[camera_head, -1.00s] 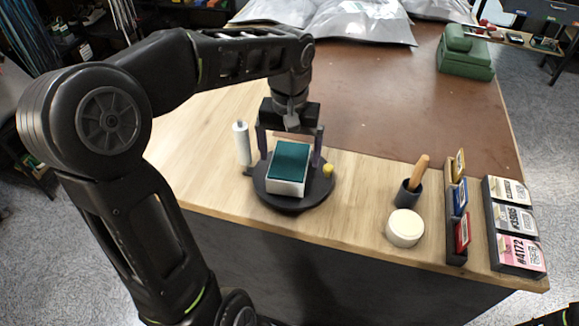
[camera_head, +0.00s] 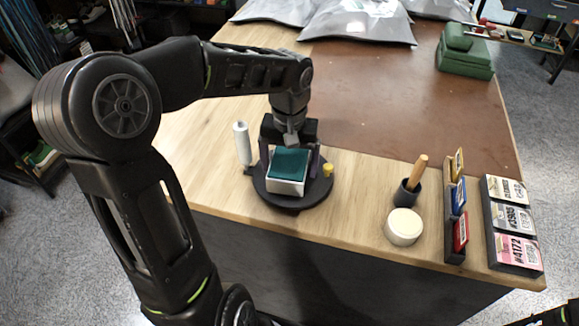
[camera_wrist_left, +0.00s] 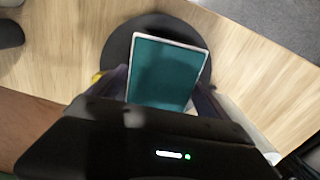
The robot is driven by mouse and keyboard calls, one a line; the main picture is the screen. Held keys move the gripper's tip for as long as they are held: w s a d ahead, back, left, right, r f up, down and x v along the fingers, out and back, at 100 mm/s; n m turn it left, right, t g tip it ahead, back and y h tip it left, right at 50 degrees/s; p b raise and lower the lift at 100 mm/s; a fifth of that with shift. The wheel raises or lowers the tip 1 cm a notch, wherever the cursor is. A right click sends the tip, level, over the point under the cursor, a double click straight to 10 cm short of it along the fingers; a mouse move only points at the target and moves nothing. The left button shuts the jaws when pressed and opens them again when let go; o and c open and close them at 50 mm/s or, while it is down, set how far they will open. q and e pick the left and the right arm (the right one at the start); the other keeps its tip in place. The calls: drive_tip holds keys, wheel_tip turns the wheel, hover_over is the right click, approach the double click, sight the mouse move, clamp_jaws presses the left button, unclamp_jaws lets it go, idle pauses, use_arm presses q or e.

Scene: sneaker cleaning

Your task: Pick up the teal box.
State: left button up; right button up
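The teal box (camera_head: 290,163), with a teal top and white sides, sits on a round dark turntable (camera_head: 286,202) near the table's front edge. My left gripper (camera_head: 290,160) is low over it from behind, with one finger on each side of the box. In the left wrist view, the teal top of the box (camera_wrist_left: 168,72) lies between the fingers. The right-hand finger is close against its edge, and a narrow gap seems to show on the other side. The fingers look open around the box.
A white bottle (camera_head: 242,144) stands just left of the turntable and a small yellow thing (camera_head: 328,170) at its right. Further right are a round cream tin (camera_head: 404,227), a wooden-handled tool in a cup (camera_head: 409,190) and card racks (camera_head: 455,215). Grey bags (camera_head: 358,20) lie behind.

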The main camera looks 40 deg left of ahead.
sight(290, 159)
use_arm(q)
drive_tip(key=c, duration=1.5)
wheel_tip(290, 159, up, 10)
drive_tip(key=shift+r+b, duration=0.1)
drive_tip(key=shift+b, duration=0.35)
